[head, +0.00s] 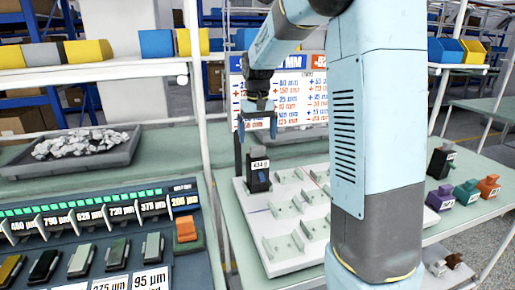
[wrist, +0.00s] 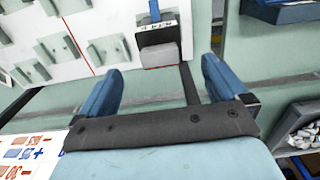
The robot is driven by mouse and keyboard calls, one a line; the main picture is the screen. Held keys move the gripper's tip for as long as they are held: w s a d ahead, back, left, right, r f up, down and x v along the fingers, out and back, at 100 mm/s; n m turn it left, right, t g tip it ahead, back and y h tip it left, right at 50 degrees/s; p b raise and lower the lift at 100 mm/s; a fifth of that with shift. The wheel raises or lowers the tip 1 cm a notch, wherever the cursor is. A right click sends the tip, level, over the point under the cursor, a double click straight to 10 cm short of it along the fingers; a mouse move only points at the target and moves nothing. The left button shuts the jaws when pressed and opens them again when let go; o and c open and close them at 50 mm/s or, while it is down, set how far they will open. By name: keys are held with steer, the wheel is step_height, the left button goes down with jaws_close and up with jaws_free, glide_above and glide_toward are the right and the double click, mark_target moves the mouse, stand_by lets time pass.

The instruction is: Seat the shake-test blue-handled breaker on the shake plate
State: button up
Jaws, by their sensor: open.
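A black breaker (head: 258,178) with a white label and a small blue handle (head: 262,204) stands upright at the far left corner of the white shake plate (head: 280,262). In the wrist view the breaker (wrist: 158,56) is at the top, near the plate's edge, with its blue handle (wrist: 154,11) pointing away. Whether it is fully down in a holder cannot be told. My gripper (head: 258,132) is open and empty, above the breaker and apart from it. In the wrist view its two blue fingers (wrist: 161,70) are spread, with the breaker beyond their tips.
Several empty holders (head: 284,246) fill the plate. A dark post (head: 239,158) stands beside the breaker. A slotted rack (head: 100,215) with other breakers is at left, a grey tray of scrap (head: 80,150) behind it. Purple, teal and orange breakers (head: 466,194) stand at right.

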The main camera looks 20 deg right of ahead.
steer(key=shift+r, duration=2.9)
steer(key=s+r+t, duration=0.3)
steer(key=s+r, duration=0.1)
steer(key=s, duration=1.2)
steer(key=s+f+t, duration=0.2)
steer(key=s+f, duration=0.2)
steer(key=s, duration=1)
steer(key=shift+s+d+f+t, duration=0.2)
steer(key=shift+s+t, duration=0.1)
steer(key=shift+s, duration=0.05)
steer(key=shift+c, duration=0.2)
